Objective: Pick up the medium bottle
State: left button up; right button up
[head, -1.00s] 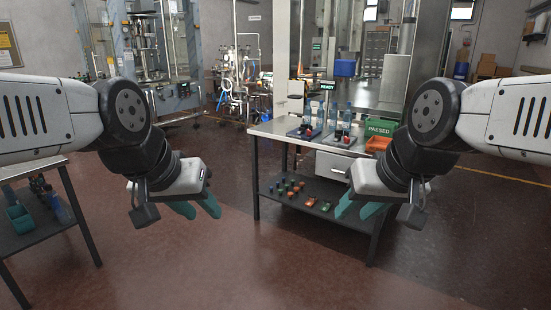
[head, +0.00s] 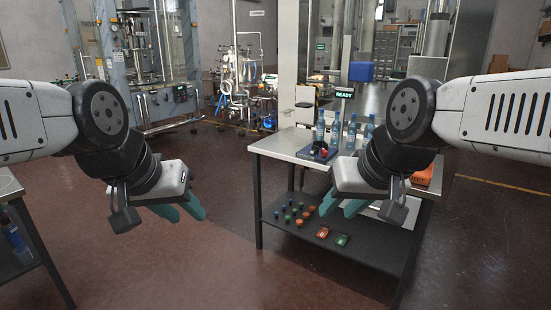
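Several clear bluish bottles (head: 335,130) stand upright on the top of the workbench (head: 284,144), ahead and right of centre. They look alike in size, so I cannot tell which one is medium. My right arm partly covers the bench's right side. My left gripper (head: 185,212) hangs over open floor left of the bench, with its teal fingers apart and empty. My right gripper (head: 340,208) is in front of the bench, nearer to me than the bottles, with its fingers apart and empty.
The bench's lower shelf (head: 350,262) holds small caps and red and green pieces (head: 341,239). A dark tray (head: 318,154) with small items sits before the bottles. A side table (head: 38,262) is at the left edge. Floor between the tables is clear.

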aim_at(321, 122)
jog(key=i+j+z, duration=0.35)
jog(key=i, duration=0.25)
jog(key=i+j+z, duration=0.35)
jog(key=i, duration=0.25)
jog(key=i+j, duration=0.2)
jog(key=i, duration=0.25)
jog(key=i+j, duration=0.2)
jog(key=i, duration=0.2)
jog(key=i+j, duration=0.2)
jog(key=i, duration=0.25)
jog(key=i+j, duration=0.2)
jog(key=i, duration=0.2)
jog(key=i+j, duration=0.2)
jog(key=i, duration=0.25)
